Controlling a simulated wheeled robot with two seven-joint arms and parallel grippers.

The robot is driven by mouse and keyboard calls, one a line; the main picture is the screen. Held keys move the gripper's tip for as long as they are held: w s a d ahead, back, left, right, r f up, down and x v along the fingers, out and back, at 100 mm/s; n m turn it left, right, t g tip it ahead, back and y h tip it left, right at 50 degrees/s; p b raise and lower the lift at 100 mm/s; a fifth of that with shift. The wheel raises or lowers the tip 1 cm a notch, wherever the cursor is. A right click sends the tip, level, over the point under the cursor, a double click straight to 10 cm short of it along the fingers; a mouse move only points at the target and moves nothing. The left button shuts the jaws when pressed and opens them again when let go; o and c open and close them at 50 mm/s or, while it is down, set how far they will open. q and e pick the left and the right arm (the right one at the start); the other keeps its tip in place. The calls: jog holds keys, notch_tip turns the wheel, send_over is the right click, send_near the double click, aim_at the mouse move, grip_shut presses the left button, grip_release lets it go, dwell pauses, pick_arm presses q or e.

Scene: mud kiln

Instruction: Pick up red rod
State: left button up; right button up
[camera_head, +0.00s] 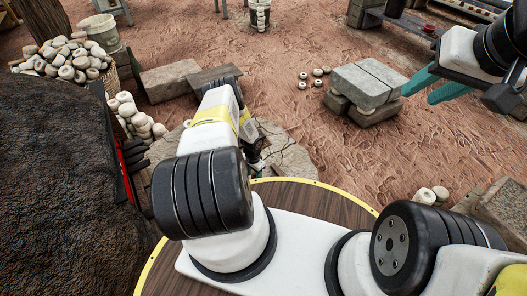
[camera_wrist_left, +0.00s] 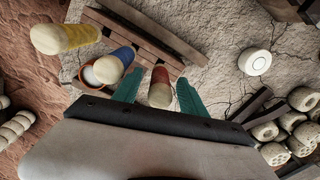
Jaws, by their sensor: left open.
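A red rod (camera_wrist_left: 160,76) with a pale end shows in the left wrist view, between the two teal fingers of my left gripper (camera_wrist_left: 158,93). The fingers are apart, with visible space around the rod; I cannot tell how deep it is between them. A blue rod (camera_wrist_left: 123,55) with a pale end stands left of it, and a yellow rod (camera_wrist_left: 75,36) lies further left. In the head view my own left arm hides most of the left gripper and the rods. My right gripper (camera_head: 433,88) is open and empty at the upper right, above the ground.
In the head view a dark mound (camera_head: 60,190) stands left and grey blocks (camera_head: 362,86) stand right.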

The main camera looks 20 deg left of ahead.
pick_arm(q)
jog(key=shift+f, duration=0.25)
grip_shut()
jog(key=shift+r, duration=0.1)
notch_tip(320, 180, up, 10)
jog(key=shift+f, duration=0.1)
dwell(0.6)
dwell(0.4)
